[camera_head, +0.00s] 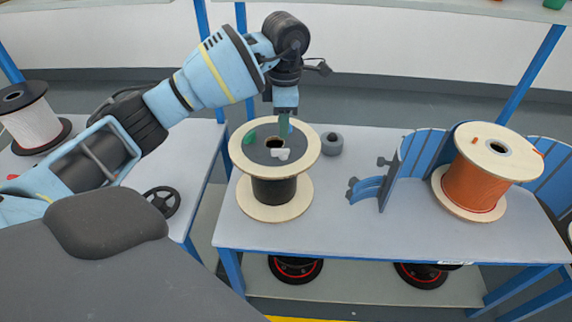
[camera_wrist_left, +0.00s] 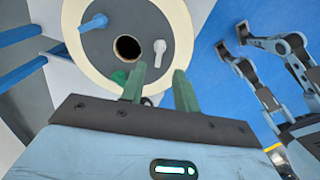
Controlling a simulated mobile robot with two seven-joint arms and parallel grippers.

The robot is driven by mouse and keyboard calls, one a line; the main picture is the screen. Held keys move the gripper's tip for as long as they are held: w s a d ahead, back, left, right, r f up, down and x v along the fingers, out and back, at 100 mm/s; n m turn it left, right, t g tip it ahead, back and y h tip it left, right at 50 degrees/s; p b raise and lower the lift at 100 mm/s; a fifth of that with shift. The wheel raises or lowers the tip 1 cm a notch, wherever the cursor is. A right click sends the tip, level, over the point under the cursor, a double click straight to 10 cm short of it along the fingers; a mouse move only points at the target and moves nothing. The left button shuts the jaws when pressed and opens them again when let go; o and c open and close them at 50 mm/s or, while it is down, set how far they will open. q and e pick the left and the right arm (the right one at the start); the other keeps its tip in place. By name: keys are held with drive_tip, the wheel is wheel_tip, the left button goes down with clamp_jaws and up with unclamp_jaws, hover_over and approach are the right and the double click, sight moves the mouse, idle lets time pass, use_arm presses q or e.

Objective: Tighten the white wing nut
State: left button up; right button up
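The white wing nut (camera_head: 280,153) is on the grey disc on top of the spool with the black core (camera_head: 275,190). In the left wrist view the white wing nut (camera_wrist_left: 159,50) stands to the right of the spool's dark centre hole (camera_wrist_left: 127,47). My left gripper (camera_head: 284,130) points down over the spool top, close to the white nut. In the wrist view its two green fingers (camera_wrist_left: 159,80) are apart with a gap between them, and the nut appears beyond their tips. A green piece (camera_head: 249,138) sits on the disc's left side. My right gripper is not identifiable.
A small grey cylinder (camera_head: 331,143) stands right of the spool. Blue curved brackets (camera_head: 372,187) and an orange cable spool (camera_head: 474,180) are farther right. A white spool (camera_head: 32,122) and a black handwheel (camera_head: 162,201) are on the left table. The table between is clear.

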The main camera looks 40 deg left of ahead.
sight(283, 149)
use_arm(q)
drive_tip(key=shift+a+r+n, duration=0.15)
drive_tip(key=shift+r+n, duration=0.1)
drive_tip(key=shift+n, duration=0.25)
drive_tip(key=shift+w+f, duration=0.15)
drive_tip(key=shift+f, duration=0.35)
wheel_tip(283, 149, down, 7)
drive_tip(key=shift+r, duration=0.1)
clamp_jaws()
drive_tip(key=shift+m, duration=0.7)
unclamp_jaws()
